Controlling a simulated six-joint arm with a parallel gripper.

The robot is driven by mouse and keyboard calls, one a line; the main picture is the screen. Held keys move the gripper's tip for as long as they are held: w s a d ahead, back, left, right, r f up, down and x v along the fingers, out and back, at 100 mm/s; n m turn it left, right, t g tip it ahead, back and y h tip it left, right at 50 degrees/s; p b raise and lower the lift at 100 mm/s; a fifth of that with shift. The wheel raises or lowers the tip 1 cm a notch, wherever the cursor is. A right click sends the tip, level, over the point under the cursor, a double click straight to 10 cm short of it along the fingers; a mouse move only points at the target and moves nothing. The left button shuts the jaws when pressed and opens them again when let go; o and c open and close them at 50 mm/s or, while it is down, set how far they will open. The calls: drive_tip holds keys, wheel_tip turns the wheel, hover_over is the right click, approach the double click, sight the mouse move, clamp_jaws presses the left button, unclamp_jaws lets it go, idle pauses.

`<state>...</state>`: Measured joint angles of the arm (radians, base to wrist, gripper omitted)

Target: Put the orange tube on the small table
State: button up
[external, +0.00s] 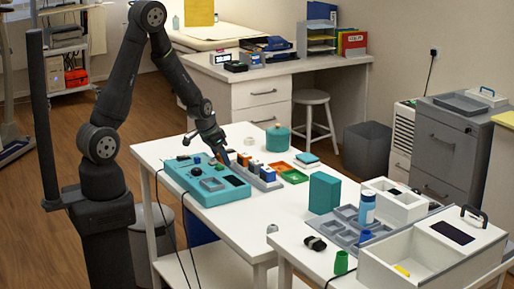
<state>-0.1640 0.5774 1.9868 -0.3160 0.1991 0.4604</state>
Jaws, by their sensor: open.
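A grey rack (254,176) on the white table (215,240) holds several small upright pieces. One with an orange top (267,172) stands toward its right, and another orange-topped piece (243,159) stands nearer the gripper. Both are too small to tell which is the orange tube. My gripper (223,157) points down over the rack's left end, at the back edge of a teal device. It is open; its fingertips are close to the rack, but contact cannot be told. Which surface is the small table is not clear.
The teal device (207,190) sits left of the rack. A blue bottle (367,208) and white boxes crowd the right end. The front middle of the table is clear.

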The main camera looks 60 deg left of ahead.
drive_tip(key=shift+c, duration=0.4)
drive_tip(key=c, duration=1.1)
drive_tip(key=shift+o, duration=0.2)
drive_tip(key=shift+r, duration=0.15)
drive_tip(key=shift+r, duration=0.55)
drive_tip(key=r, duration=0.3)
drive_tip(key=shift+d+r, duration=0.1)
drive_tip(key=shift+d, duration=0.1)
drive_tip(key=s+d+r, duration=0.1)
drive_tip(key=d+r, duration=0.1)
drive_tip(key=d, duration=0.1)
drive_tip(key=s+d+r, duration=0.2)
drive_tip(key=d, duration=0.2)
drive_tip(key=s+d+r, duration=0.1)
drive_tip(key=d+r, duration=0.1)
drive_tip(key=d, duration=0.1)
drive_tip(key=shift+s+d+r, duration=0.15)
drive_tip(key=shift+s+r, duration=0.05)
drive_tip(key=shift+s, duration=0.1)
drive_tip(key=w+a+r+m+h, duration=0.1)
drive_tip(key=w+a+m, duration=0.2)
drive_tip(key=w, duration=1.1)
drive_tip(key=shift+a, duration=0.6)
